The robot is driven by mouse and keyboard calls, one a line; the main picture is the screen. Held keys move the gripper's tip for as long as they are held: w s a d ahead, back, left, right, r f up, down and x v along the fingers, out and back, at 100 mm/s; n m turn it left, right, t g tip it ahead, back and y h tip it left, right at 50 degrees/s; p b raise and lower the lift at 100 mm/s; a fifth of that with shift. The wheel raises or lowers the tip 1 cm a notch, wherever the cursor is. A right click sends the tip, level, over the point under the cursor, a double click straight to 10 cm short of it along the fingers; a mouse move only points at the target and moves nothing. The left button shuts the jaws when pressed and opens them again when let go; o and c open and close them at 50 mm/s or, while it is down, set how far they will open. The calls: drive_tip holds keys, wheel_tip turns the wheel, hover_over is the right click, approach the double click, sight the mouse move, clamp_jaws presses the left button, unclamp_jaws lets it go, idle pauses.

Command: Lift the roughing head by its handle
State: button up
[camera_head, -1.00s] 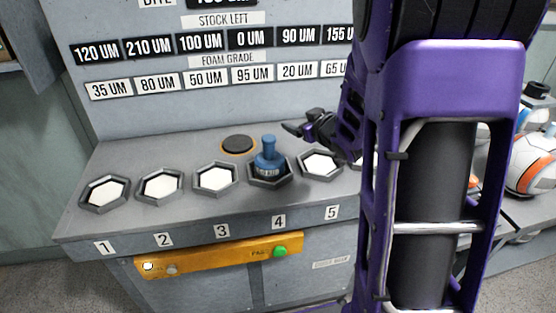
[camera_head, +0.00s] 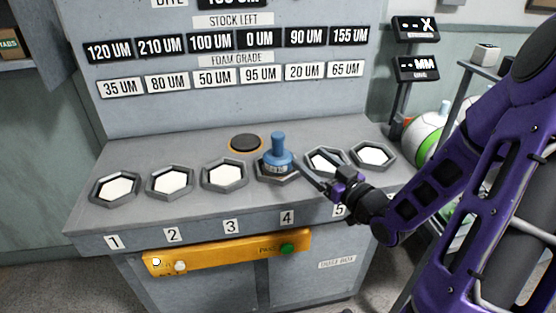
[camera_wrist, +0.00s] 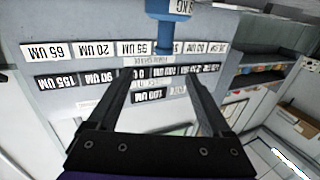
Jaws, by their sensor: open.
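The blue roughing head (camera_head: 277,162) stands upright on hexagonal seat 4 (camera_head: 263,178), its handle (camera_head: 278,140) pointing up. My gripper (camera_head: 310,167) is open and empty, just right of the head and low over the bench, with its fingers reaching toward it. In the wrist view, which is upside down, the blue handle (camera_wrist: 164,38) shows at the top centre, beyond the two spread black fingers (camera_wrist: 158,80) and between their lines. I see no contact. The exact gap to the handle is hard to tell.
Hexagonal seats with white pads, such as seat 3 (camera_head: 224,175), flank the head. A dark round disc (camera_head: 246,143) lies behind it. A label board (camera_head: 230,100) rises at the back. A yellow panel (camera_head: 228,252) with a green button (camera_head: 288,248) is on the front.

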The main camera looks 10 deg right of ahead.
sight(284, 138)
drive_tip(key=b+x, duration=0.1)
drive_tip(key=x, duration=1)
drive_tip(key=shift+w+a, duration=0.15)
drive_tip(key=shift+w, duration=0.15)
drive_tip(key=shift+a+x, duration=0.2)
drive_tip(key=shift+x, duration=1.15)
drive_tip(key=shift+a+x, duration=0.2)
drive_tip(key=shift+x, duration=1.1)
drive_tip(key=shift+s, duration=0.15)
clamp_jaws()
drive_tip(key=shift+r, duration=0.1)
